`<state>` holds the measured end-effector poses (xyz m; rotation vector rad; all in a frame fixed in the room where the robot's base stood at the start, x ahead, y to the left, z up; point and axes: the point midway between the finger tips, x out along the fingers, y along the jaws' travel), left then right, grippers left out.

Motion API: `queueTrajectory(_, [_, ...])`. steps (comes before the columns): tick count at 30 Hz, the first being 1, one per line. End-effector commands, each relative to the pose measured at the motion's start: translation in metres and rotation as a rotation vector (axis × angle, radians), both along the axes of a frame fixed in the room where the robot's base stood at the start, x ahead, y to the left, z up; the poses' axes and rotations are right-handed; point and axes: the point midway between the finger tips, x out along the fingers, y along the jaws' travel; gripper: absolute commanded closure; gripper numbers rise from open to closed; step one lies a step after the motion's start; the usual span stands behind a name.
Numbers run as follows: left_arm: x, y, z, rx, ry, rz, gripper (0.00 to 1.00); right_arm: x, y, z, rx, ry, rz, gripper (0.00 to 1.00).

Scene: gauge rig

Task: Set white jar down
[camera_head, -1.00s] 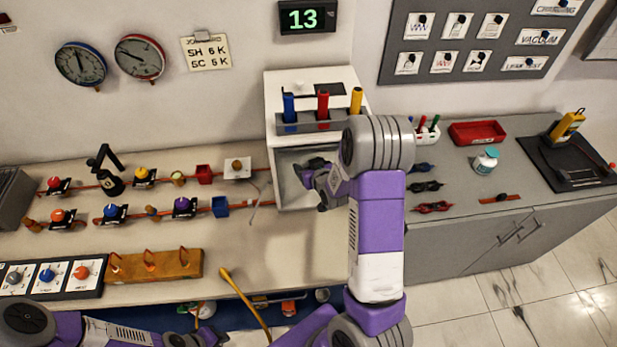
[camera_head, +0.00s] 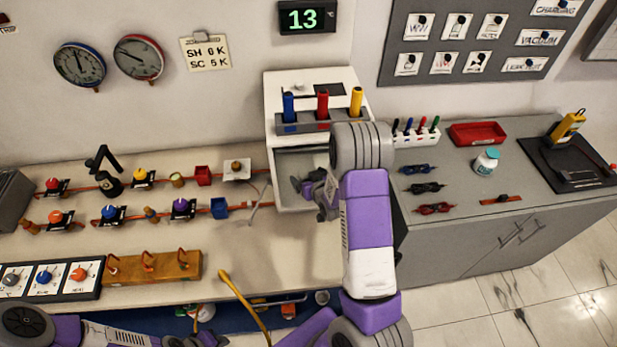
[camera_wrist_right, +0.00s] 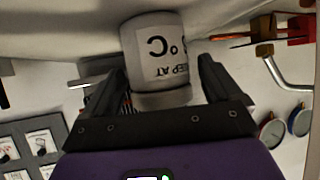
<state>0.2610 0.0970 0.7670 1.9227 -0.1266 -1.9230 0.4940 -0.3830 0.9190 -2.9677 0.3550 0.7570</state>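In the right wrist view, the white jar (camera_wrist_right: 158,45) appears upside down, with a printed label reading "KEEP AT" and "°C". My right gripper (camera_wrist_right: 165,75) has one finger on each side of it. Gaps show between the fingers and the jar, so the gripper looks open around it. In the head view, my right gripper (camera_head: 316,190) is at the open front of the white cabinet (camera_head: 268,100). The jar cannot be made out there. My left gripper (camera_head: 200,340) is partly cut off at the bottom edge, and its fingers are unclear.
Blue, red and yellow-handled tools stand in a grey rack (camera_head: 318,122) on the cabinet. Valves on red pipes (camera_head: 150,180) lie left. The bench in front of the cabinet (camera_head: 270,250) is clear.

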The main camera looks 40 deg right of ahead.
Motion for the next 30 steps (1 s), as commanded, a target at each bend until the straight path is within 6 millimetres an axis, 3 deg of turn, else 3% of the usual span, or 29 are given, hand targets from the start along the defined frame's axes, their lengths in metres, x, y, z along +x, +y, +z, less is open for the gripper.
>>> queueTrajectory(12, [0.0,0.0,0.006,0.0,0.0,0.0,0.71,-0.001,0.0,0.006,0.0,0.0,0.0,0.06])
queueTrajectory(24, [0.0,0.0,0.005,0.0,0.0,0.0,0.71,-0.054,0.012,0.034,0.001,-0.001,-0.003,0.06])
queueTrajectory(30, [0.0,0.0,0.005,0.0,0.0,0.0,0.71,-0.064,0.015,0.039,0.0,0.0,0.0,0.06])
